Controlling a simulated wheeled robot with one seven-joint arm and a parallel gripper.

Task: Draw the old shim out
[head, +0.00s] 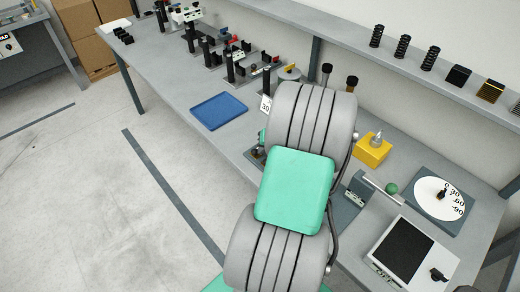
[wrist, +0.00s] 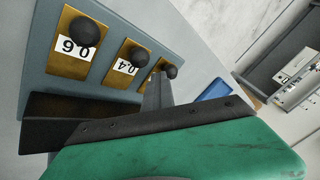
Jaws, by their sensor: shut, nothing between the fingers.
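In the wrist view, three brass plates with black round knobs stand in a row on a grey panel. The nearest plate (wrist: 72,66) and the middle plate (wrist: 118,72) carry white number labels that read upside down. The far plate (wrist: 152,72) is partly covered by my gripper (wrist: 158,78). My gripper is shut and empty, with its grey fingers beside the far plate's black knob (wrist: 171,72). I cannot tell whether they touch. Which plate is the old shim is not clear. In the head view my arm hides the gripper and these plates.
The blue tray (head: 220,111) lies flat on the grey workbench (head: 180,90). Black fixtures (head: 235,65) stand behind it. A yellow block (head: 372,150), a white dial (head: 438,198) and a scale-like box (head: 410,255) stand right of my arm. The floor at left is clear.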

